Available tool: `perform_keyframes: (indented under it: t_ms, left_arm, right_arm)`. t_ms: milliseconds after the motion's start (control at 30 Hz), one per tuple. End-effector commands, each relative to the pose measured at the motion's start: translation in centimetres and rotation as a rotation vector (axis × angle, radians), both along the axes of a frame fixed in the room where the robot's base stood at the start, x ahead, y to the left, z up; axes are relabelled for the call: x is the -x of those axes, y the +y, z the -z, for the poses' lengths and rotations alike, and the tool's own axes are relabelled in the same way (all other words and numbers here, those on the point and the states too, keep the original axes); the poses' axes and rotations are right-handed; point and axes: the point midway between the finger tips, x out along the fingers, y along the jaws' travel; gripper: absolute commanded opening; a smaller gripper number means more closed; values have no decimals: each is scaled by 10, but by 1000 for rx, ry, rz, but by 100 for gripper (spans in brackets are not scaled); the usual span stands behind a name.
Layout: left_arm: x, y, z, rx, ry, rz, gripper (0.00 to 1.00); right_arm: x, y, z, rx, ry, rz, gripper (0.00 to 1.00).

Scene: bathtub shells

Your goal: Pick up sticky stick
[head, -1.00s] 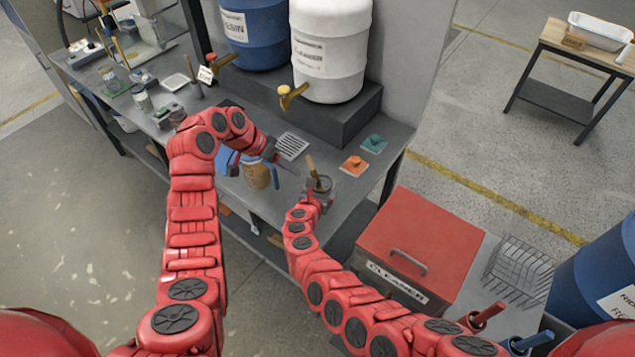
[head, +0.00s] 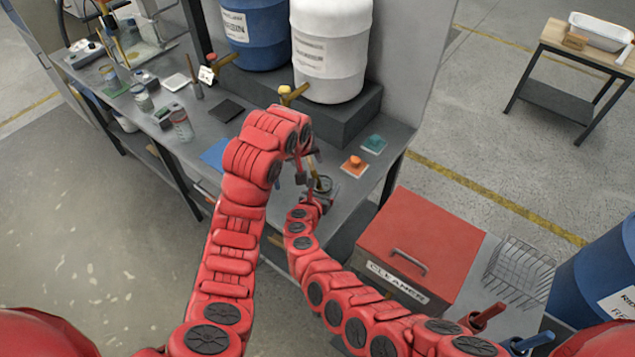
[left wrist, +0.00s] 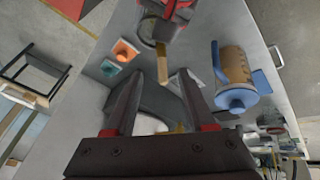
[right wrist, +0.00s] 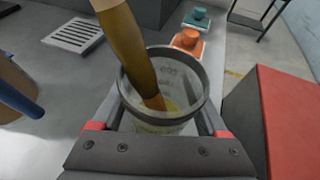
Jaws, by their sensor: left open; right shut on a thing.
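The stick (right wrist: 126,45) is wooden with a darker brown stretch. It leans in a clear cup (right wrist: 162,78) with a grey rim, its lower end in yellowish residue. My right gripper (head: 316,198) is shut on the cup at the bench's near right edge. My left gripper (head: 306,167) is open, close to the stick in the head view. In the left wrist view the stick (left wrist: 161,62) shows between and just beyond the open left fingers (left wrist: 161,80); I cannot tell whether they touch it. My left forearm hides part of the bench in the head view.
A jug with a blue handle and lid (left wrist: 237,72) stands beside the cup. Orange (head: 354,165) and green (head: 374,144) pieces lie right of it. A white drum (head: 330,50) stands behind; a red-lidded cleaner box (head: 420,240) is front right.

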Motion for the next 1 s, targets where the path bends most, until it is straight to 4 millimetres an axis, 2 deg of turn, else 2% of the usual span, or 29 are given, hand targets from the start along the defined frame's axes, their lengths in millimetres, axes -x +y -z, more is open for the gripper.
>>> perform_keyframes:
  t_ms: [200, 533, 833, 1000]
  left_arm:
    - [-12, -4, 30, -2, 6, 0, 55]
    - [-23, -8, 51, -1, 4, 2, 55]
    - [-40, -10, 84, 1, 4, 0, 55]
    - [-43, -11, 90, -2, 1, 2, 55]
  right_arm:
    - [0, 0, 0, 0, 0, 0, 14]
    - [0, 0, 0, 0, 0, 0, 14]
    - [0, 0, 0, 0, 0, 0, 14]
    - [0, 0, 0, 0, 0, 0, 14]
